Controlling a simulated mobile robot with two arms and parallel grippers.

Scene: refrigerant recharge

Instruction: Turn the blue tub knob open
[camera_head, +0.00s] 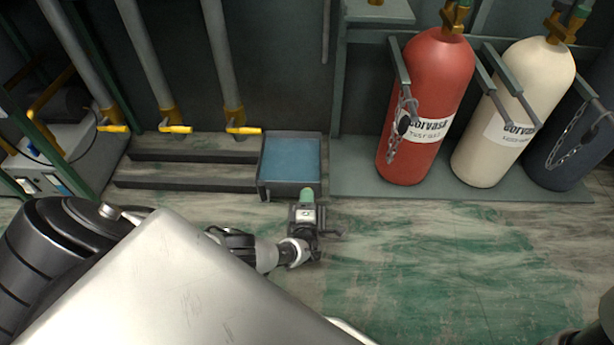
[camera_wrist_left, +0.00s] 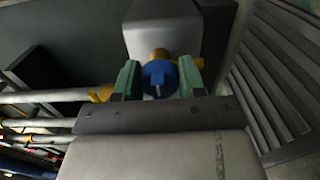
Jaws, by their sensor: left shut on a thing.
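The blue tub knob (camera_wrist_left: 158,75) shows in the left wrist view, with a brass fitting behind and above it. My left gripper (camera_wrist_left: 157,82) has its two green fingers on either side of the knob and is shut on it. In the head view my left gripper (camera_head: 306,196) is at the front wall of the grey tub (camera_head: 289,188), which holds blue liquid. The knob itself is hidden there by the gripper.
Grey pipes with yellow valve handles (camera_head: 175,128) stand left of the tub. A red cylinder (camera_head: 430,95), a cream cylinder (camera_head: 515,115) and a dark one (camera_head: 575,150) stand on a rack at right. The worn green floor (camera_head: 430,265) in front is clear.

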